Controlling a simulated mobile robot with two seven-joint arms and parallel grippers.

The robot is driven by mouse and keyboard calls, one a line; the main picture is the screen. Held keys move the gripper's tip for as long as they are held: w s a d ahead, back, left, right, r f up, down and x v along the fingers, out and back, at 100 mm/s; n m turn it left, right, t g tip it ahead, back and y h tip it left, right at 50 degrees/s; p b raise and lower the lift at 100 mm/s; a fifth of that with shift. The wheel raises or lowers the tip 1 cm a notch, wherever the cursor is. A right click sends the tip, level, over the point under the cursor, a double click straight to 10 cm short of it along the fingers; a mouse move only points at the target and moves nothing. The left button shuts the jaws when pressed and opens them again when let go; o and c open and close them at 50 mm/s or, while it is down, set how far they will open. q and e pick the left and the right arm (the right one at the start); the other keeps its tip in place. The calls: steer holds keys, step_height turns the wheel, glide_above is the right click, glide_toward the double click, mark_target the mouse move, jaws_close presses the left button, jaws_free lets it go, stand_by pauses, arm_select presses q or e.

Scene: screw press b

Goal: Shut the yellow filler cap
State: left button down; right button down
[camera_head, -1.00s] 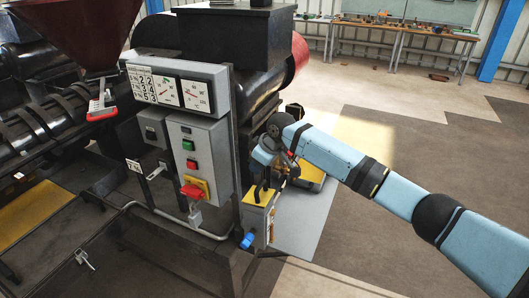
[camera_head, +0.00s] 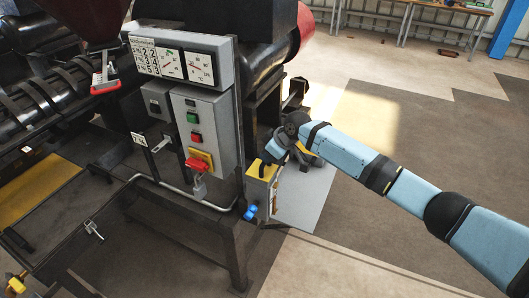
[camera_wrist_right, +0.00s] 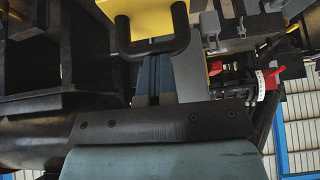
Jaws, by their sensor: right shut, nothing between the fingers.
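A grey box at the side of the machine has a yellow top (camera_head: 262,170), which I take to be the filler cap; it looks roughly flat on the box. In the right wrist view a yellow plate (camera_wrist_right: 145,15) with a black bar handle (camera_wrist_right: 150,48) is close in front of my fingers. My right gripper (camera_head: 272,158) is shut and empty, at the back edge of the yellow top. It hides part of that edge, so I cannot tell whether it touches or whether the cap is fully seated. My left gripper is not in view.
A grey control cabinet (camera_head: 210,125) with a red switch (camera_head: 197,165) stands left of the box. A blue knob (camera_head: 250,212) is on the box's lower front.

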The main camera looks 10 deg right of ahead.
steer(key=shift+s+d+f, duration=0.1)
steer(key=shift+s+f, duration=0.1)
steer(key=shift+f, duration=0.2)
steer(key=shift+s, duration=0.1)
